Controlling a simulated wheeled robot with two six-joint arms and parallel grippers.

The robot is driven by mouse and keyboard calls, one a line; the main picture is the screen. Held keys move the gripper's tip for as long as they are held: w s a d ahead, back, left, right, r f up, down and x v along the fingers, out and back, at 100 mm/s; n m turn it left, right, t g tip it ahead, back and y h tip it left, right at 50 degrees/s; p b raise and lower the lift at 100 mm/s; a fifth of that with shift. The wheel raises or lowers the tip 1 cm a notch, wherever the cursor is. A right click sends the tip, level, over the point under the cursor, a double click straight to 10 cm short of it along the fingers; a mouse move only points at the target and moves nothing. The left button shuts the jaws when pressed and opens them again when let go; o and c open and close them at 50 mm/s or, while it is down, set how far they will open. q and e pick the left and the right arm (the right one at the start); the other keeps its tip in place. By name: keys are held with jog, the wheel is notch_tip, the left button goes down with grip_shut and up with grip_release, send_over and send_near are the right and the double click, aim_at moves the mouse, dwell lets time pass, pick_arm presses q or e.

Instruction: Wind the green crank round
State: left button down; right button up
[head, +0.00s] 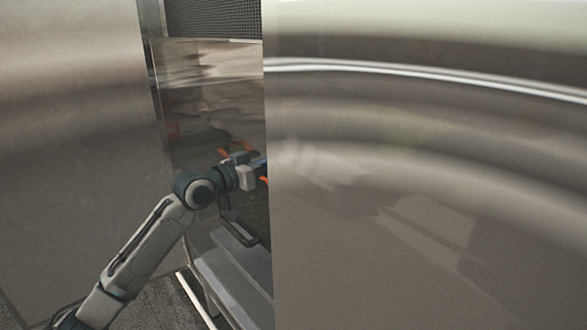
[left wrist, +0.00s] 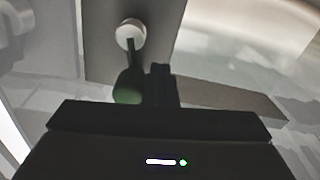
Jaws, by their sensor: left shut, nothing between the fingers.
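The green crank (left wrist: 128,82) shows in the left wrist view as a dark green arm hanging below a round white knob or hub (left wrist: 130,34). My left gripper (left wrist: 160,72) is shut and empty, with its fingers just to the right of the crank; I cannot tell whether they touch it. In the head view my left arm comes in from the lower left and its gripper end (head: 247,176) passes partly behind a large metal panel, so the fingertips are hidden. The crank cannot be made out clearly there. My right gripper is not in view.
A large shiny metal panel (head: 430,210) fills the right of the head view and blocks sight of the work area. Another metal panel (head: 75,130) stands at the left. My left arm reaches through the gap between them, above a grey metal ledge (head: 232,285).

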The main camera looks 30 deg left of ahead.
pick_arm(q)
jog(key=shift+s+d+r+p, duration=0.25)
jog(key=shift+d+r+p, duration=0.4)
jog(key=shift+p, duration=0.15)
jog(key=shift+s+d+r+p, duration=0.15)
jog(key=shift+d+r+p, duration=0.25)
jog(key=shift+p, duration=0.4)
jog(key=shift+s+d, duration=0.1)
jog(key=shift+d, duration=0.05)
jog(key=shift+s+d+r+p, duration=0.15)
jog(key=shift+s+d+p, duration=0.05)
jog(key=shift+d+p, duration=0.3)
jog(key=shift+d, duration=0.1)
jog(key=shift+s+d, duration=0.1)
jog(key=shift+d, duration=0.1)
